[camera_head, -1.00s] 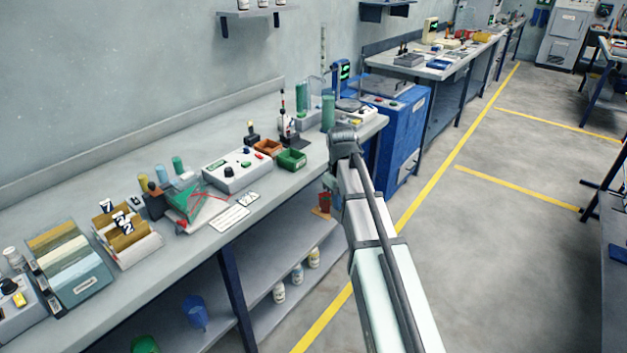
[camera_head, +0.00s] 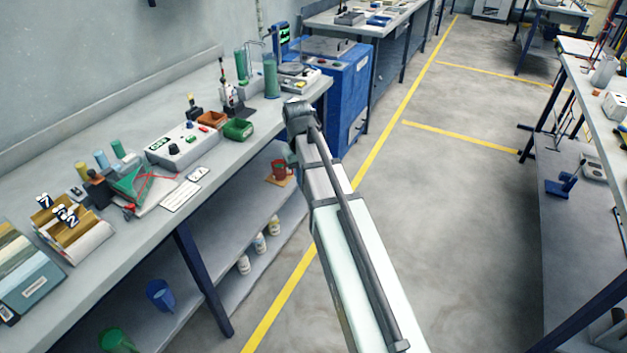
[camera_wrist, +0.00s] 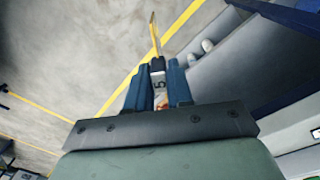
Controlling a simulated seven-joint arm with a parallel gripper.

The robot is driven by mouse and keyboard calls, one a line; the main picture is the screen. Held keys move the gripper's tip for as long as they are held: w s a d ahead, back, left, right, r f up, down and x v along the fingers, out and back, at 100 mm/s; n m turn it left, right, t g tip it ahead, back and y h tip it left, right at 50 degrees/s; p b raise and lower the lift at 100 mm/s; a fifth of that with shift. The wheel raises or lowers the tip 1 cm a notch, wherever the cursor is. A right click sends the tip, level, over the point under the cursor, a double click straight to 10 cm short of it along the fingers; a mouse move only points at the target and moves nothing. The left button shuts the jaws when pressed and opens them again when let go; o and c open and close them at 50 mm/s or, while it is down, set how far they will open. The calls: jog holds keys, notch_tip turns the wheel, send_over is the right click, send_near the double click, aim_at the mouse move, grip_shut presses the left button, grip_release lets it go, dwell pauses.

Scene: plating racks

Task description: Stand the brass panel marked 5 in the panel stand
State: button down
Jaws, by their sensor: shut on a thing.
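In the wrist view my gripper (camera_wrist: 158,75) is shut on a brass panel (camera_wrist: 155,38), which shows nearly edge-on and sticks out past the fingertips. A white tag marked 5 (camera_wrist: 159,86) sits between the blue fingers. The gripper is over the floor and bench edge, clear of any surface. In the head view my arm hides the gripper and the panel. A rack (camera_head: 88,243) on the left bench holds brass panels with tags that read 7 and 2. I cannot tell for certain which thing is the panel stand.
The left bench carries a grey control box (camera_head: 186,147), a green bin (camera_head: 238,130) and a sample board (camera_head: 30,275). A blue cabinet (camera_head: 340,90) stands at its far end. A blue holder (camera_head: 563,185) sits on the right bench's lower shelf. The aisle floor between is free.

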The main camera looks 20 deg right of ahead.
jog(key=w+a+r+n, duration=0.35)
jog(key=a+r, duration=0.35)
jog(key=a, duration=0.4)
jog(key=w+a+r+n, duration=0.2)
jog(key=a+r+n, duration=0.3)
jog(key=a, duration=0.6)
jog(key=w+a+r+n, duration=0.25)
jog(key=a+r, duration=0.55)
jog(key=a, duration=0.4)
jog(key=s+a+f+n, duration=0.1)
jog(key=s+a+n, duration=0.2)
jog(key=a, duration=0.7)
jog(key=s+a+n, duration=0.2)
jog(key=a+n, duration=0.5)
jog(key=a, duration=0.3)
jog(key=s+a+f+n, duration=0.1)
jog(key=s+a+n, duration=0.2)
jog(key=a, duration=0.8)
jog(key=shift+s+f+n+y, duration=0.3)
jog(key=shift+f+n, duration=0.05)
jog(key=shift+n, duration=0.55)
jog(key=shift+d+f, duration=0.1)
jog(key=shift+f, duration=0.2)
jog(key=shift+f, duration=3.9)
jog(key=shift+f, duration=0.1)
